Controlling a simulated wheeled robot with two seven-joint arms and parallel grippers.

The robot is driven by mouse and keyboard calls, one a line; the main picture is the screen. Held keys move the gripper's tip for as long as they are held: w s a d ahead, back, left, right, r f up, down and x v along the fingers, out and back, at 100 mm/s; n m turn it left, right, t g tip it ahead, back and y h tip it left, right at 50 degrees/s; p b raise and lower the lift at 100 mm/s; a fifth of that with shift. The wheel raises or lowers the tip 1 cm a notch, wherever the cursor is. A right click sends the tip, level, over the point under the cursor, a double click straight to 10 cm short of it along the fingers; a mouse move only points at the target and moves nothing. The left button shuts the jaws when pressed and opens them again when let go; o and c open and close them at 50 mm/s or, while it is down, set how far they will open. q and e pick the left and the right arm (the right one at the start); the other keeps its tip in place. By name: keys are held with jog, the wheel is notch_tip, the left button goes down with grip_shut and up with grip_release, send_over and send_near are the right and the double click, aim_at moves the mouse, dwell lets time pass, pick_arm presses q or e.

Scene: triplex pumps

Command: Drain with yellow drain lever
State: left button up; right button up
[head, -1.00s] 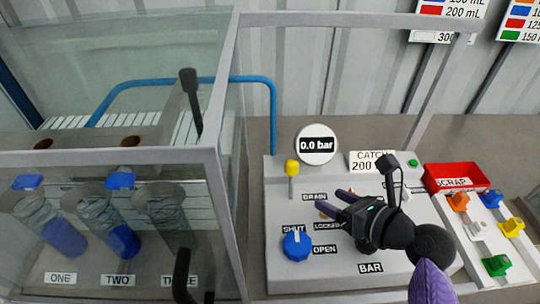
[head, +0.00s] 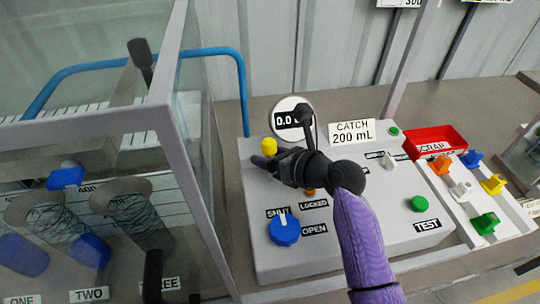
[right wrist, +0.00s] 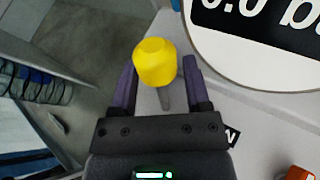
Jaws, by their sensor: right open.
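The yellow drain lever (head: 269,147) stands upright on the grey control panel (head: 350,240), with a rounded yellow knob on a thin grey stem. My right gripper (head: 262,162) is at the lever, just below its knob in the head view. In the right wrist view the yellow knob (right wrist: 155,62) and its stem show between the two spread purple fingers of the right gripper (right wrist: 158,85). The fingers are open, with a gap on both sides of the stem. The DRAIN label is hidden behind my gripper. My left gripper is not in view.
The round pressure gauge (head: 292,120) stands close behind the lever, partly covered by my wrist. A blue SHUT/OPEN knob (head: 284,231) is in front. The clear-walled enclosure with cylinders (head: 140,215) is left. A red SCRAP tray (head: 436,141) and coloured valves lie right.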

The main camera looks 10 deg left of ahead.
jog(key=c, duration=0.7)
grip_shut()
jog(key=shift+r, duration=0.3)
